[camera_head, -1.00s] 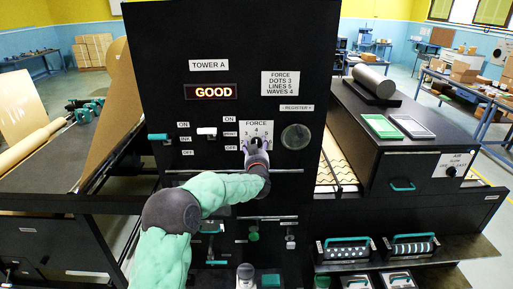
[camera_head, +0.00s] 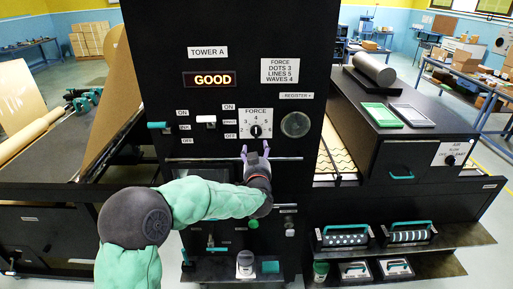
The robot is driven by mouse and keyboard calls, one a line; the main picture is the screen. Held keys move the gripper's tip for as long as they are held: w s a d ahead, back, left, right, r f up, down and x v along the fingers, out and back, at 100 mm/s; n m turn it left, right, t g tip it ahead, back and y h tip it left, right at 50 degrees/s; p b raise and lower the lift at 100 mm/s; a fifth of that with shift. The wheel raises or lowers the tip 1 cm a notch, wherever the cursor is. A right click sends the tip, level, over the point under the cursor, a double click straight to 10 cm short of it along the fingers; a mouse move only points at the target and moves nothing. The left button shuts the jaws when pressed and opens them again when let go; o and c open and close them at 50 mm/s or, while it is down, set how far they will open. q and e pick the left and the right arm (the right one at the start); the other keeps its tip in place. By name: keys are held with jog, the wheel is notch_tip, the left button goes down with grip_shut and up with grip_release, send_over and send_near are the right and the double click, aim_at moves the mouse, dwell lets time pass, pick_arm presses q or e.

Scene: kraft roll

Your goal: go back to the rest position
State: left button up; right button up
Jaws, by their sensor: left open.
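My left arm comes in from the lower left with a green sleeve. My left gripper (camera_head: 255,151) is open and empty, its purple fingers just below the force dial (camera_head: 256,131) and apart from it. The dial is a black knob on a white plate marked FORCE with 3, 4 and 5. The dial sits on the black panel of Tower A (camera_head: 228,97). The lit display (camera_head: 213,79) reads GOOD. My right gripper is not in view.
A horizontal bar (camera_head: 210,158) crosses the panel near my left gripper. A ledge with pattern rollers (camera_head: 345,237) stands at lower right. A black box with green and grey pads (camera_head: 383,115) is at right. A paper roll (camera_head: 30,133) lies at left.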

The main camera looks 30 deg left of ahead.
pick_arm(q)
jog(key=shift+s, duration=0.15)
dwell(0.4)
jog(key=s+d+f+m+g+h+b, duration=0.1)
jog(key=s+d+f+g+h, duration=0.3)
jog(key=f, duration=0.8)
jog(key=d+f+h+b, duration=0.2)
jog(key=d+f, duration=0.4)
jog(key=f, duration=0.6)
jog(key=s+d+f+m+g+h+b, duration=0.1)
jog(key=s+d+f+g+h, duration=0.15)
jog(key=d+f, duration=0.65)
jog(key=s+d+f+g+h+b, duration=0.1)
jog(key=s+d+f+g, duration=0.3)
jog(key=s+f, duration=0.7)
jog(key=s+d+f+n+g+h+b, duration=0.1)
jog(key=s+d+f+g+h, duration=0.3)
jog(key=s+f, duration=0.8)
jog(key=s+d+b, duration=0.1)
jog(key=s, duration=0.3)
jog(key=shift+s+d+f, duration=0.15)
jog(key=shift+s+d, duration=0.1)
jog(key=shift+d, duration=0.1)
